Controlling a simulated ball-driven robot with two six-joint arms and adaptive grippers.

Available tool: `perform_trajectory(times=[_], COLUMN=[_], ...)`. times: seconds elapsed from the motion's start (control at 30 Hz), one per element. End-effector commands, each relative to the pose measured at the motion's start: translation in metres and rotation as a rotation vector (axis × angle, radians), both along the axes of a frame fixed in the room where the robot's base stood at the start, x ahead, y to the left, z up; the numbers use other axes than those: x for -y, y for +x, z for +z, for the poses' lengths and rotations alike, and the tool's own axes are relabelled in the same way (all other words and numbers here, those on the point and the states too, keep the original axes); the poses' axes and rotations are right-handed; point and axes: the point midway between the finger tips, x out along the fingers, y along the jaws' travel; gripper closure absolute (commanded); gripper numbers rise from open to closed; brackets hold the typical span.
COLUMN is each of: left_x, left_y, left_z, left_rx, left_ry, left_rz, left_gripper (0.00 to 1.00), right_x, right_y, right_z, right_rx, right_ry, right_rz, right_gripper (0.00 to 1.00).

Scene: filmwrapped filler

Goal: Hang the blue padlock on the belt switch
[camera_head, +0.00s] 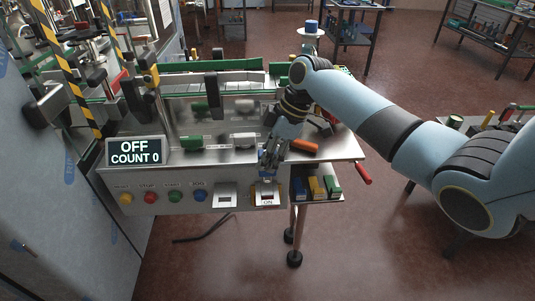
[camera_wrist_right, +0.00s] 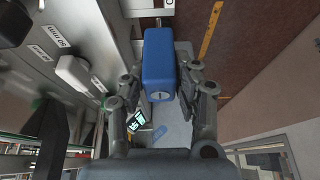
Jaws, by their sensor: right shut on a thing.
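The blue padlock (camera_wrist_right: 158,62) is between the fingers of my right gripper (camera_wrist_right: 160,90), body toward the wrist camera with its keyhole end showing. In the head view the right gripper (camera_head: 268,162) is shut on it, just above the belt switch (camera_head: 267,201) at the panel's right front, which is marked ON. Part of the padlock's blue shows there, largely covered by the fingers. A pale metal piece shows beyond the padlock in the wrist view; I cannot tell whether the shackle touches the switch. My left gripper is not in view.
The display (camera_head: 136,151) reads OFF, COUNT 0. Coloured buttons (camera_head: 174,197) line the panel left of the switch. A side shelf (camera_head: 318,197) holds blue, yellow and green blocks. An orange-red handle (camera_head: 304,146) lies near the gripper. A red-handled lever (camera_head: 362,173) sticks out at right.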

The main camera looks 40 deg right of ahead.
Motion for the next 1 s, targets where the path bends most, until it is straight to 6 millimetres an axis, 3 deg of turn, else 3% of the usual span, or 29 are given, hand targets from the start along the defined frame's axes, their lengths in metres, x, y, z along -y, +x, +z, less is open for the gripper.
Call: perform_trajectory(times=[1.0], left_x=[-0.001], left_y=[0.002], left_z=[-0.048], left_rx=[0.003], left_ry=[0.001], left_rz=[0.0], left_gripper=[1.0], right_x=[0.0], right_y=[0.0], right_z=[-0.07], right_rx=[0.001], right_ry=[0.0], right_rz=[0.0], right_gripper=[1.0])
